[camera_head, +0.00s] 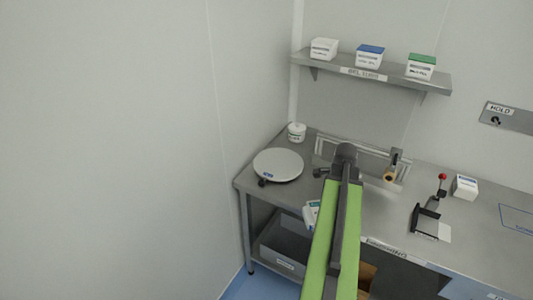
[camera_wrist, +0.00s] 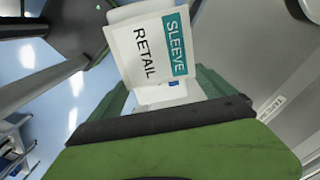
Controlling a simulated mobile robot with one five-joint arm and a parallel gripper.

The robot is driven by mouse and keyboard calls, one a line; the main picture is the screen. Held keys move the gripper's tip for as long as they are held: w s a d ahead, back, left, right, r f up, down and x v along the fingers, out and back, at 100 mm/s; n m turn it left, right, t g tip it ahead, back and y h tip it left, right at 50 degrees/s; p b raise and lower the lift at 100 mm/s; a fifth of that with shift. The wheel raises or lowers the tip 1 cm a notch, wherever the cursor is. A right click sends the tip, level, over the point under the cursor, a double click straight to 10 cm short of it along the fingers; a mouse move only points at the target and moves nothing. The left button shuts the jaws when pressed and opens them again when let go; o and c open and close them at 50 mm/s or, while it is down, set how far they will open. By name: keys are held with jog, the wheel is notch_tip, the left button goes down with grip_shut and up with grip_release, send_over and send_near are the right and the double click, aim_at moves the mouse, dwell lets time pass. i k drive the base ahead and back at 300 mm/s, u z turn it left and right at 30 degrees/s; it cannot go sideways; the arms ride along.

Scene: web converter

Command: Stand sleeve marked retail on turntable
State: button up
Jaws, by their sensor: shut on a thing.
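The sleeve (camera_wrist: 140,60) is a white block with a teal band, printed SLEEVE and RETAIL. In the wrist view it sits between the green fingers of my gripper (camera_wrist: 165,95), which is shut on it. In the head view a white piece of it (camera_head: 311,214) shows just left of my green arm, near the table's front edge; my gripper is hidden there by the arm. The turntable (camera_head: 278,163) is a pale round disc on the table's left end, with a small blue mark at its front rim. Its top is empty. The sleeve is apart from it, in front and to the right.
A white tub (camera_head: 297,131) stands behind the turntable. A shelf (camera_head: 400,79) above holds boxes with white, blue and green tops. A red-knobbed lever fixture (camera_head: 430,217) and a small white box (camera_head: 465,187) are right of my arm. A grey bin (camera_head: 283,245) sits under the table.

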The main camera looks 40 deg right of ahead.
aim_at(279, 162)
jog(key=u, duration=0.05)
jog(key=i, duration=1.05)
jog(key=u, duration=0.1)
